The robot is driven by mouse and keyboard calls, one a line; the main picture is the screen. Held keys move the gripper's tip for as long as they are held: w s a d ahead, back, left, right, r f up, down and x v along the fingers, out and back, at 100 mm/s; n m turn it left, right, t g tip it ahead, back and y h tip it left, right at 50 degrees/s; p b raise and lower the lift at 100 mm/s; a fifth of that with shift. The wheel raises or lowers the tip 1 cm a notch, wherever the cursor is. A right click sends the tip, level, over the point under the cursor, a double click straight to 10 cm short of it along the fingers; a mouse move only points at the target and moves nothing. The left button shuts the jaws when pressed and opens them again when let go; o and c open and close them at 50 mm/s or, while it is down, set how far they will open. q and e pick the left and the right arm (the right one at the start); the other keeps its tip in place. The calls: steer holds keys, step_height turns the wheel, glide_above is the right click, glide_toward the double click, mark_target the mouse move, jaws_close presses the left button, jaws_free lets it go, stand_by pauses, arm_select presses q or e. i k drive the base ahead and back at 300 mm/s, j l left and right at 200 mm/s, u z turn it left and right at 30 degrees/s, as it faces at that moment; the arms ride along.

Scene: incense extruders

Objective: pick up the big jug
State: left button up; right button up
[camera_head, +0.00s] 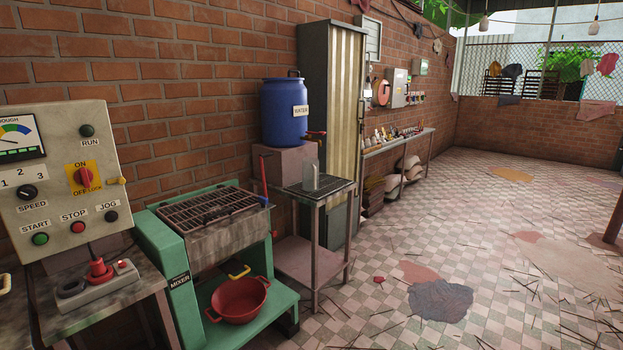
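A grey jug-like vessel (311,176) stands on the small metal side table (328,193), just below the tap of the blue water drum (285,112). It is small in the view, and I cannot tell its exact shape or whether it holds anything. It is the only jug-like thing I can make out, and nothing shows its size against another jug. Neither of my grippers is in view.
A green mixer (172,262) with a red basin (238,299) on its lower shelf stands left of the side table. A control panel (60,176) is at far left. A tall metal cabinet (335,105) stands behind. The tiled floor at right is open, with scattered sticks and a dark cloth-like patch (440,301).

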mark_target(310, 166)
steer(key=i+l+z, duration=0.25)
steer(key=i, duration=0.15)
steer(key=i+z, duration=0.25)
steer(key=i, duration=0.2)
steer(key=i+l, duration=0.15)
steer(key=i, duration=0.65)
steer(key=i+l+z, duration=0.1)
steer(key=i, duration=0.75)
